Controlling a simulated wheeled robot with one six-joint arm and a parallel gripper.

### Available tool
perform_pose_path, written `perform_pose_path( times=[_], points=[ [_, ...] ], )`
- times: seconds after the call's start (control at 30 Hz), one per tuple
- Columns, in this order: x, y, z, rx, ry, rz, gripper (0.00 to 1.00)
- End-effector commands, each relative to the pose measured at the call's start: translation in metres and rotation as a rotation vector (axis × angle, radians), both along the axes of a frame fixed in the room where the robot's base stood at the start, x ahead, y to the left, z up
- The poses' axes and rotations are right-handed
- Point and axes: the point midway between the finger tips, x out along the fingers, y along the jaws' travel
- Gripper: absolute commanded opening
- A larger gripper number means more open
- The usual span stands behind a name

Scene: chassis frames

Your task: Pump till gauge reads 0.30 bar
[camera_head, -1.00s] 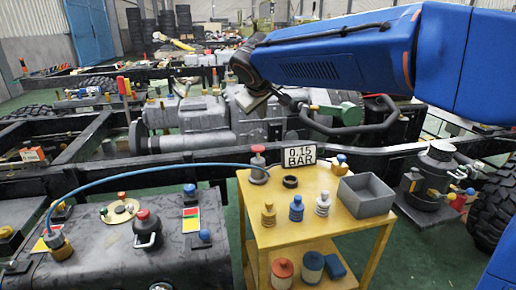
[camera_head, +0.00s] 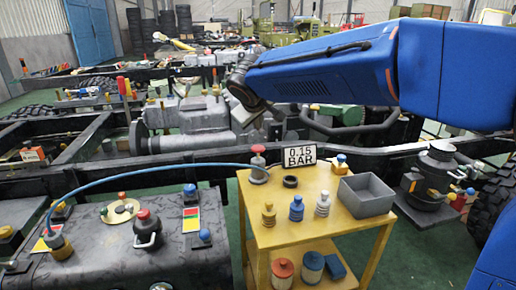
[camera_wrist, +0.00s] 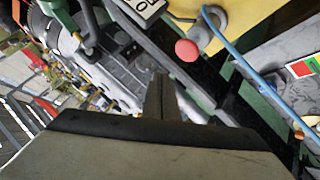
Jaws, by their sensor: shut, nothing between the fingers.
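The gauge sign (camera_head: 299,156) reads 0.15 BAR and stands at the back edge of the yellow table; part of it shows at the top of the wrist view (camera_wrist: 143,6). Left of it stands a small pump with a red knob (camera_head: 258,150) on a grey body; the knob also shows in the wrist view (camera_wrist: 187,50). A blue hose (camera_head: 150,170) runs from the pump to a fitting on the black tank at left. My gripper (camera_wrist: 160,85) is shut and empty, above and behind the table in the head view, apart from the knob.
On the yellow table (camera_head: 290,235) stand a black ring (camera_head: 290,181), several small coloured bottles and an open grey bin (camera_head: 366,195). Coloured canisters sit on its lower shelf. The black tank (camera_head: 110,270) carries several knobs and caps. Dark chassis rails lie behind the table.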

Motion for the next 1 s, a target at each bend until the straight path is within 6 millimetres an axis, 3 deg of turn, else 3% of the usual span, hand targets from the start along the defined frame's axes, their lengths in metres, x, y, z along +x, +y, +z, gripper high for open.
perform_pose_path(
  times=[0.4,1.0],
  points=[
    [0.000,0.000,-0.041,0.000,0.000,0.000,0.00],
    [0.000,0.000,-0.046,0.000,0.000,0.000,0.00]
  ],
)
